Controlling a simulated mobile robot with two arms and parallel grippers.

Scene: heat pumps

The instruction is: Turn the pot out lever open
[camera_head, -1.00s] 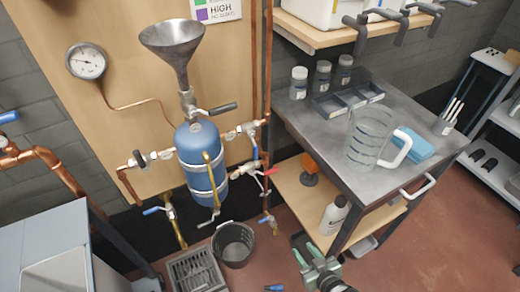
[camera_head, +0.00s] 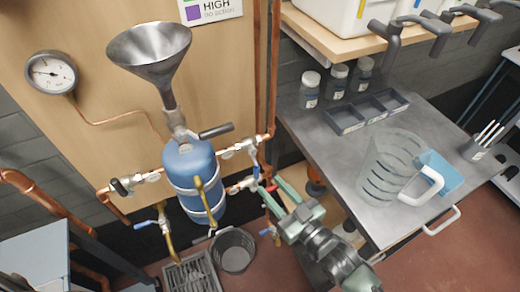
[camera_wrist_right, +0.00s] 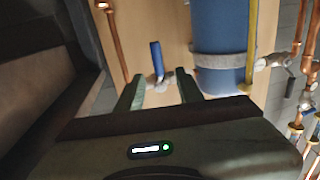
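The blue pot (camera_head: 190,165) hangs on the wooden board below a metal funnel (camera_head: 150,50). To its right are valves on copper pipe, including a small blue lever (camera_head: 257,172) and a red lever (camera_head: 271,203). No label shows which is the pot out lever. My right gripper (camera_head: 272,186) is open beside these valves, right of the pot. In the right wrist view its two fingers (camera_wrist_right: 160,92) stand apart, with an upright blue lever (camera_wrist_right: 156,58) beyond the gap between them. I cannot see contact. My left gripper is not in view.
A black-handled lever (camera_head: 215,131) sits above the pot. A metal table (camera_head: 325,155) with a glass jug (camera_head: 388,168) stands close to my right arm. A dark bucket (camera_head: 233,250) and a grate (camera_head: 193,275) are on the floor below.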

